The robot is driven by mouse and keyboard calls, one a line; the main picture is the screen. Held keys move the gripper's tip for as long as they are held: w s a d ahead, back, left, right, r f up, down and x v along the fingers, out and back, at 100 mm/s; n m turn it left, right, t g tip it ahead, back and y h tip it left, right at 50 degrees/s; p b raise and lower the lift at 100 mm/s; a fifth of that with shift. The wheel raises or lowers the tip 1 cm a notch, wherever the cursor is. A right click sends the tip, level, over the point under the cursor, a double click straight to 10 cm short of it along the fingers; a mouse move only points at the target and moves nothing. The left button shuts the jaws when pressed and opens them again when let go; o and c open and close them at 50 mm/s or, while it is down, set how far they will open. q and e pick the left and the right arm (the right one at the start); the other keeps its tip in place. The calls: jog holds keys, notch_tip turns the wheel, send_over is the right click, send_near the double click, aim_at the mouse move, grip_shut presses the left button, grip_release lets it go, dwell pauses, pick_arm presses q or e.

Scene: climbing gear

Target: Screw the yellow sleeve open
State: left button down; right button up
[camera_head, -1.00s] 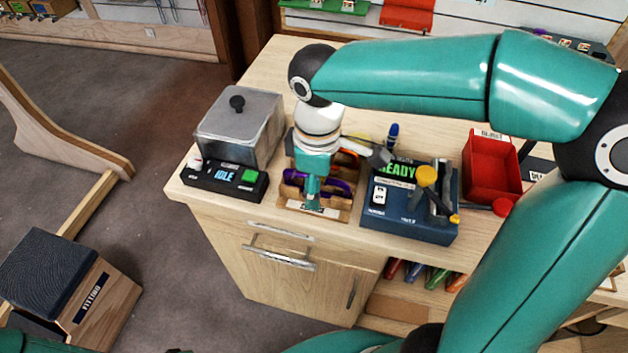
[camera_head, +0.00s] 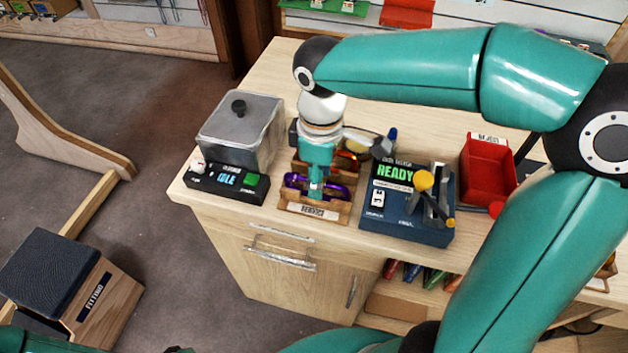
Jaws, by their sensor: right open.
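A purple carabiner (camera_head: 335,190) lies in the front part of a wooden tray (camera_head: 312,211) with a label on its front edge. An orange carabiner (camera_head: 348,160) lies behind it, partly hidden by my right gripper. My right gripper (camera_head: 316,193) points down over the purple carabiner, close to it. Its jaws are open, and I cannot tell whether they touch the carabiner. I cannot make out a yellow sleeve on either carabiner; the gripper and wrist cover part of the tray. My left gripper is not in view.
Left of the tray stand a grey lidded box (camera_head: 240,130) and a black device reading IDLE (camera_head: 228,182). Right of it is a blue device reading READY (camera_head: 408,215) with a yellow-knobbed fixture. A red bin (camera_head: 488,170) stands farther right.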

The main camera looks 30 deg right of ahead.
jog(key=shift+s+a+r+p, duration=0.1)
jog(key=shift+r+p, duration=0.1)
jog(key=shift+r, duration=0.2)
jog(key=shift+s+a+r+p, duration=0.1)
jog(key=shift+r+p, duration=0.05)
jog(key=shift+r, duration=0.2)
jog(key=shift+s+a, duration=0.4)
jog(key=shift+a, duration=0.15)
jog(key=shift+f+b, duration=0.3)
jog(key=shift+f+b, duration=0.95)
jog(key=shift+f, duration=0.25)
jog(key=shift+w+d, duration=0.5)
jog(key=shift+d, duration=0.1)
jog(key=shift+r, duration=0.1)
